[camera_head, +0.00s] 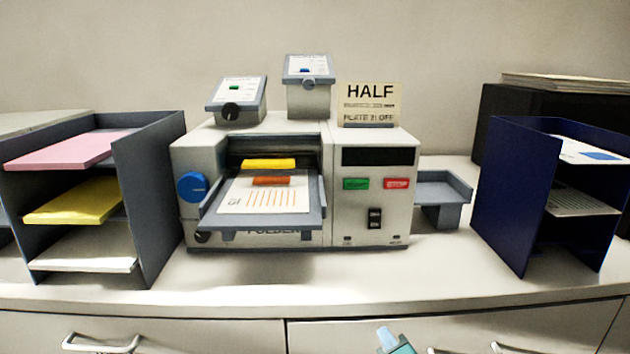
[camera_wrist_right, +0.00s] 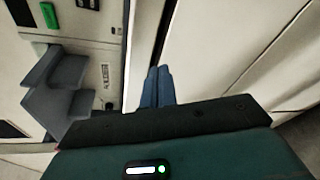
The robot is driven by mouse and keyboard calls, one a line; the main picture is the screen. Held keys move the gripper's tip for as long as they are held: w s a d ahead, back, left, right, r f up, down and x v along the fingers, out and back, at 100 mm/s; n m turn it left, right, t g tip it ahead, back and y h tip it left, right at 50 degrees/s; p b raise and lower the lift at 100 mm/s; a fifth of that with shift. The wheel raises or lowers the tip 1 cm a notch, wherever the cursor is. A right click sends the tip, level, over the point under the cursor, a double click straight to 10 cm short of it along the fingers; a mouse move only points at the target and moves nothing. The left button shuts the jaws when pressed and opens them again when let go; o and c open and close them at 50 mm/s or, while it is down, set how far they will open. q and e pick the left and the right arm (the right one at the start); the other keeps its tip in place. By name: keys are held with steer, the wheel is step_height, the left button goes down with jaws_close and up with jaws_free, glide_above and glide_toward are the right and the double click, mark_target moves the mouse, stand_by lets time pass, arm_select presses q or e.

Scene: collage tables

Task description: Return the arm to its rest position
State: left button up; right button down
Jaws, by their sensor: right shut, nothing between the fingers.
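My right gripper (camera_head: 387,338) shows only as a small pale blue tip and a teal part at the bottom edge of the head view, in front of the drawers and below the counter top. In the right wrist view the two blue fingers (camera_wrist_right: 157,84) are together, shut and empty, with the cabinet front beyond them. They touch nothing that I can see. The rest of the right arm is out of the head view. My left gripper is not in view.
A paper folder machine (camera_head: 372,215) with a loaded feed tray stands mid-counter. A grey paper rack (camera_head: 150,200) stands left and a blue rack (camera_head: 510,195) right. A small grey tray (camera_head: 442,187) sits right of the machine. Drawer handles (camera_head: 100,344) project from the cabinet front.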

steer(key=s+f+m+g+y+p, duration=0.1)
steer(key=s+f+m+g, duration=0.3)
steer(key=s+f+m, duration=1.3)
steer(key=s+m, duration=0.1)
steer(key=m, duration=0.4)
steer(key=shift+d+f+g+p, duration=0.2)
steer(key=shift+d+g+p, duration=0.1)
steer(key=shift+g+p, duration=0.1)
steer(key=shift+s, duration=0.1)
